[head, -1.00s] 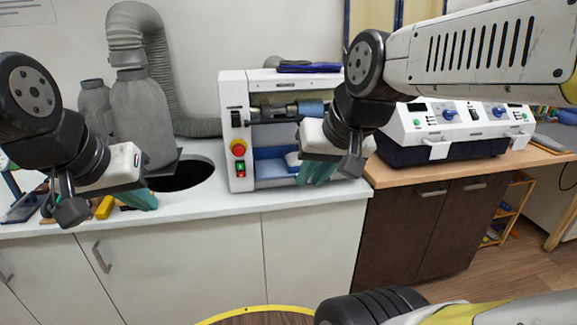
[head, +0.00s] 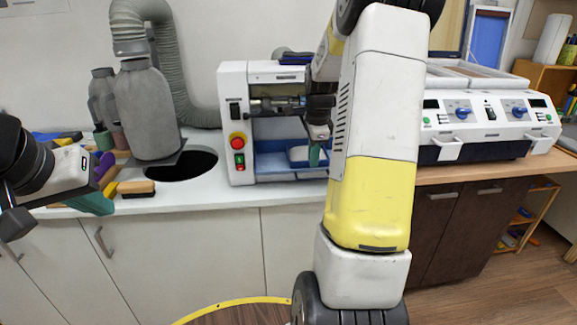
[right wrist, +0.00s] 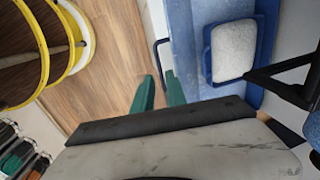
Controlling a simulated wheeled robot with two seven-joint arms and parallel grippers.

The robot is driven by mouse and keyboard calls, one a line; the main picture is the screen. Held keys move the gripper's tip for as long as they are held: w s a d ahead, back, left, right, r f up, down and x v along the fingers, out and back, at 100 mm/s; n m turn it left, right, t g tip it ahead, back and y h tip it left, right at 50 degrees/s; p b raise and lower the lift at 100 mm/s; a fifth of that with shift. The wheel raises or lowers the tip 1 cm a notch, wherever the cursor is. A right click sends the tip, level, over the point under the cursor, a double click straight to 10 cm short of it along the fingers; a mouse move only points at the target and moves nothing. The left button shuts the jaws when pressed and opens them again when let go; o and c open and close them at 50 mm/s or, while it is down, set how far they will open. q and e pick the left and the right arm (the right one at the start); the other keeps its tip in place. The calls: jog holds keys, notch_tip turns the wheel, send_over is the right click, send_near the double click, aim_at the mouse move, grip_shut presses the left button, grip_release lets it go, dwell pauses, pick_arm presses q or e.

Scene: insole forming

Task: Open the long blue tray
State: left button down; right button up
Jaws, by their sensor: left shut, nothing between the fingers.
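The long blue tray (head: 275,163) lies low in the opening of the white machine (head: 236,110); my right arm hides its right part in the head view. It also shows in the right wrist view (right wrist: 186,40), with a thin dark bar handle (right wrist: 157,62) along its edge. My right gripper (head: 315,155) is at the front of the machine. In the right wrist view its teal fingers (right wrist: 160,92) are apart, with the handle's near end in line with the gap. I cannot tell whether they touch it. My left gripper (head: 98,204) is shut and empty over the counter's left part.
A whitish pad in a blue holder (right wrist: 233,50) sits over the tray. A brush (head: 136,188) and other tools lie near my left gripper, by the dark round hole (head: 190,166). A white-and-black control unit (head: 485,125) stands right of the machine.

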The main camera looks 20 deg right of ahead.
aim_at(311, 179)
notch_tip(311, 179, down, 7)
jog(key=w, duration=0.1)
jog(key=shift+d+r, duration=0.1)
grip_shut()
jog(key=shift+w, duration=0.1)
dwell(1.4)
